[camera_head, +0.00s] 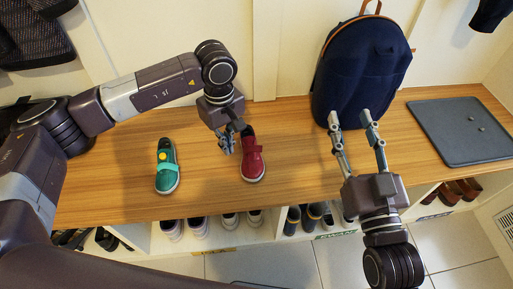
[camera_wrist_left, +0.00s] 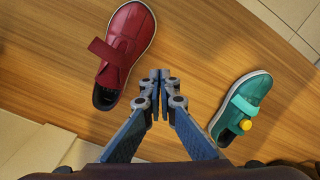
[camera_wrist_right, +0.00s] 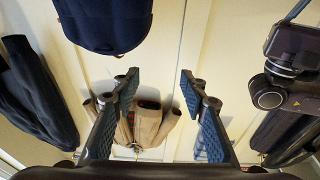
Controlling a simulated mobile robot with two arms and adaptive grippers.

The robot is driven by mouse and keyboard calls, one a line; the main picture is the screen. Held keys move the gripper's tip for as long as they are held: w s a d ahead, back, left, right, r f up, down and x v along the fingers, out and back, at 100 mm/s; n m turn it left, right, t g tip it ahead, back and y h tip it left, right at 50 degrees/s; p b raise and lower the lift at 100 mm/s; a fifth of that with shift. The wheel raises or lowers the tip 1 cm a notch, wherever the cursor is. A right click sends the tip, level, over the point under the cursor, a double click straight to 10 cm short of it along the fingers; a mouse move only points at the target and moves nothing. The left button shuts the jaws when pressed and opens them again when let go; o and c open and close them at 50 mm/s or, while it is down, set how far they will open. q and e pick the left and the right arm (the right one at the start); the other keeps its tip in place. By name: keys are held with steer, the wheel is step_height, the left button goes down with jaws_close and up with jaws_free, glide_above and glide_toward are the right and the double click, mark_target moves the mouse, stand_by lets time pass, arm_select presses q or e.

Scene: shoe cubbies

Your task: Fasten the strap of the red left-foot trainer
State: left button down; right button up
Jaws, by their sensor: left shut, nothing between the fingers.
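The red trainer (camera_head: 252,158) stands on the wooden bench, and it also shows in the left wrist view (camera_wrist_left: 132,32). Its strap (camera_wrist_left: 108,52) lies across the upper, and one end sticks out past the shoe's side. My left gripper (camera_head: 228,148) is shut and empty, just left of the red trainer in the head view. In the left wrist view its fingertips (camera_wrist_left: 160,76) are together between the two shoes, apart from the strap. My right gripper (camera_head: 351,118) is open and empty in front of the backpack.
A teal shoe (camera_head: 167,170) with a yellow dot stands left of the red trainer. A navy backpack (camera_head: 360,70) leans on the wall. A grey tray (camera_head: 455,145) with small pieces lies at the bench's right. Shoes and boots fill cubbies below. Bench between trainer and backpack is clear.

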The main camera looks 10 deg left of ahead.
mark_target(258, 147)
arm_select(q)
steer(key=shift+f, duration=0.35)
steer(key=shift+w+d+b, duration=0.25)
steer(key=shift+d+b, duration=0.05)
steer(key=shift+d, duration=0.45)
steer(key=shift+w+d+b, duration=0.25)
steer(key=shift+d+b, duration=0.05)
steer(key=shift+d, duration=0.45)
steer(key=shift+w+d+b, duration=0.15)
steer(key=shift+w+d, duration=0.05)
steer(key=shift+d, duration=0.5)
steer(key=shift+w+d+b, duration=0.2)
steer(key=shift+w+d, duration=0.05)
steer(key=shift+d, duration=0.4)
steer(key=shift+w+d+b, duration=0.15)
steer(key=shift+w+d, duration=0.05)
steer(key=shift+d, duration=0.5)
steer(key=shift+w+d, duration=0.15)
steer(key=shift+d, duration=0.25)
arm_select(e)
steer(key=s+r+t+y, duration=0.2)
steer(key=s+r+t, duration=0.3)
steer(key=r, duration=0.6)
steer(key=shift+s+r+t+y, duration=0.25)
steer(key=shift+s+t+y, duration=0.1)
steer(key=shift+t, duration=0.35)
